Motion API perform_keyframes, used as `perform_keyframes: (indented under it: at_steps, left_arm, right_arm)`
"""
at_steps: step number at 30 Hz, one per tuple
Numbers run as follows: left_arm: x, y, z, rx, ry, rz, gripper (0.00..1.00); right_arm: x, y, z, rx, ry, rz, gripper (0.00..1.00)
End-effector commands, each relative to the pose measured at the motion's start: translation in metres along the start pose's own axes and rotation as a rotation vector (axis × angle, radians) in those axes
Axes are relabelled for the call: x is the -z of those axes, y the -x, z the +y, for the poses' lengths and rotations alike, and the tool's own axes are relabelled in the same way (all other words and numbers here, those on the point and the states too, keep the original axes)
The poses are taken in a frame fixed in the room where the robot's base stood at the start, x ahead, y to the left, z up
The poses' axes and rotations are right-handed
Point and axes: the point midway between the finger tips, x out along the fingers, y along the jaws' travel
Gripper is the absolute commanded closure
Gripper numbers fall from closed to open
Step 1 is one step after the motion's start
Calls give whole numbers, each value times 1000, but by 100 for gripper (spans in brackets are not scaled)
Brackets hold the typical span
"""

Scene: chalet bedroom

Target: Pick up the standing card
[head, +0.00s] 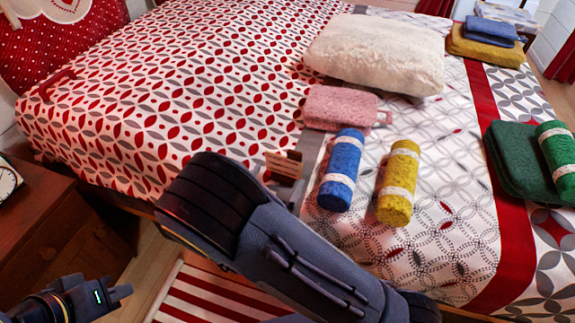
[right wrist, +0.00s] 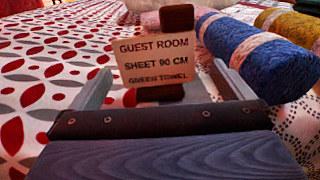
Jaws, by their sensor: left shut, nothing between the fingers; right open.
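The standing card (head: 284,164) is a small cream card in a dark brown holder, upright on the bed. In the right wrist view the card (right wrist: 152,62) reads "GUEST ROOM, SHEET 90 CM, GREEN TOWEL". My right gripper (right wrist: 160,88) is open, with one finger on each side of the card in that view; contact cannot be told. In the head view my right arm hides this gripper and the lower part of the card holder. My left gripper (head: 121,292) is shut and empty at the lower left, away from the bed.
A blue rolled towel (head: 341,170) lies close right of the card, with a yellow roll (head: 399,183) beyond. A pink folded towel (head: 340,107) and white pillow (head: 378,52) lie behind. Green towels (head: 519,160) lie right. A wooden nightstand (head: 50,215) stands left.

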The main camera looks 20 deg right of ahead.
Motion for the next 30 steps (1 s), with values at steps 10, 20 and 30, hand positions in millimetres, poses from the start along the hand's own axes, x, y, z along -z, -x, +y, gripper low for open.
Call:
perform_keyframes:
  at_steps: [10,20,30]
  left_arm:
    - [-3,-7,-3,0,0,0,100]
    - [-8,-15,-7,0,0,0,100]
    - [-8,-15,-7,0,0,0,100]
  right_arm:
    - [4,-28,6,-25,17,-19,0]
    - [5,-72,6,-25,16,-18,0]
    - [4,-76,6,-27,17,-18,8]
